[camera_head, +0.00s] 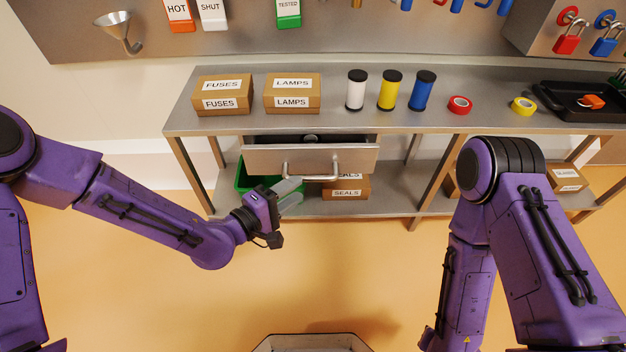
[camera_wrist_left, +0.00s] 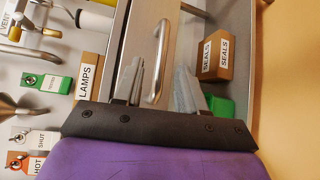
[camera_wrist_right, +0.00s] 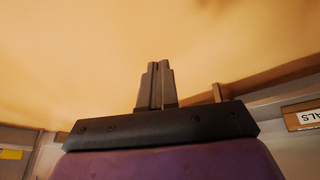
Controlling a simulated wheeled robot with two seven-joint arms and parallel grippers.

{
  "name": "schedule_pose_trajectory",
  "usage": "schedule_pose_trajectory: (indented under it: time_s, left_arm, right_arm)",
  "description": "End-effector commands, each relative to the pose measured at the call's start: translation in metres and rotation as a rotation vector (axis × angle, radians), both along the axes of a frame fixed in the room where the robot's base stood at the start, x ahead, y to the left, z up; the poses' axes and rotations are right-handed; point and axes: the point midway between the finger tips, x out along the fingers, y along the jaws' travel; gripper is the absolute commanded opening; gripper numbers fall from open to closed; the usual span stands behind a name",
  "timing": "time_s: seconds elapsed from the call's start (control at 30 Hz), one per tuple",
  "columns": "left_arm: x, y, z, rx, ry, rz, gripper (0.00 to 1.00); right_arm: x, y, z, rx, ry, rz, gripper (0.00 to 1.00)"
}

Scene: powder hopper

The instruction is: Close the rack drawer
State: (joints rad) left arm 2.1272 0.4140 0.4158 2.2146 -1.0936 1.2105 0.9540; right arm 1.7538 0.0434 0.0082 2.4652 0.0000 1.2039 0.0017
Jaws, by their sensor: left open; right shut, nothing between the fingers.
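The rack drawer (camera_head: 310,160) is under the left part of the metal rack's top and stands pulled out; its dark inside shows behind the front. Its bar handle (camera_head: 310,171) runs across the front, and the handle also shows in the left wrist view (camera_wrist_left: 160,62). My left gripper (camera_head: 300,191) is open and empty, close in front of the handle's left part. In the left wrist view the handle appears between and beyond the two fingertips; I cannot tell whether they touch it. My right gripper (camera_wrist_right: 159,66) is shut and empty in the right wrist view, pointing over bare floor.
A green bin (camera_head: 243,178) and a SEALS box (camera_head: 346,190) sit on the lower shelf behind my left gripper. The floor in front is clear.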

Motion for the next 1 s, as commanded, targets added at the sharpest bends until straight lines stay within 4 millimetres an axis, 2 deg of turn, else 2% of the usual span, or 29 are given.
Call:
schedule_pose_trajectory:
  time_s: [0.1, 0.3, 0.67, 0.7, 0.8, 1.0]
  left_arm:
    - [0.019, -0.02, -0.009, 0.004, -0.003, -0.002, 0.4]
    - [0.043, -0.044, -0.012, 0.004, -0.001, 0.001, 0.4]
    - [0.049, -0.05, -0.012, 0.004, 0.002, 0.002, 0.4]
    - [0.049, -0.05, -0.011, 0.004, 0.002, 0.002, 0.27]
    - [0.049, -0.05, -0.012, 0.004, 0.002, 0.002, 0.0]
    - [0.055, -0.044, -0.01, 0.003, 0.001, 0.014, 0.0]
  right_arm:
    - [-0.001, 0.001, -0.014, 0.003, 0.004, 0.002, 0.0]
    - [-0.007, 0.003, -0.024, 0.026, 0.07, 0.051, 0.0]
    - [-0.01, 0.004, -0.025, 0.039, 0.103, 0.075, 0.0]
    - [-0.01, 0.004, -0.025, 0.039, 0.103, 0.075, 0.0]
    - [-0.01, 0.004, -0.025, 0.038, 0.102, 0.075, 0.0]
    - [-0.009, 0.004, -0.022, 0.033, 0.09, 0.066, 0.0]
